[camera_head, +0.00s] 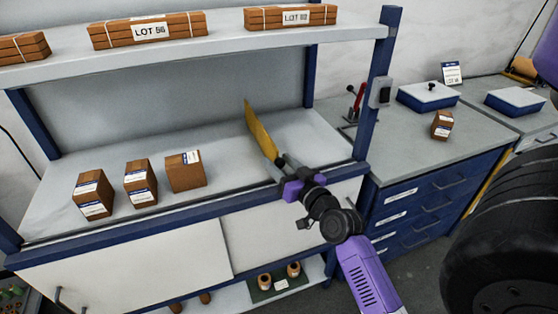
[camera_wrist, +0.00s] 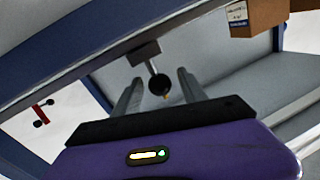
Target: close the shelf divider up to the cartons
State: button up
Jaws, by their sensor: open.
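The yellow shelf divider (camera_head: 262,135) stands upright on the middle shelf, to the right of three brown cartons. The nearest carton (camera_head: 186,174) is separated from it by a stretch of bare shelf; the middle carton (camera_head: 140,184) and left carton (camera_head: 92,192) stand further left. My gripper (camera_head: 282,167) is at the divider's front end, near the shelf's front edge. In the wrist view, my gripper (camera_wrist: 158,90) is open, with a black knob (camera_wrist: 159,86) on a grey bracket between or just beyond its fingers. Contact cannot be told. A carton (camera_wrist: 262,14) shows at upper right.
The upper shelf (camera_head: 215,45) holds bundles marked LOT. A blue post (camera_head: 378,90) rises right of the divider. A bench (camera_head: 410,140) with blue-sided boxes and a small carton (camera_head: 442,124) stands further right. The shelf between divider and cartons is clear.

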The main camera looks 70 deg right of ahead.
jog(key=shift+w+d, duration=0.15)
grip_shut()
dwell(1.4)
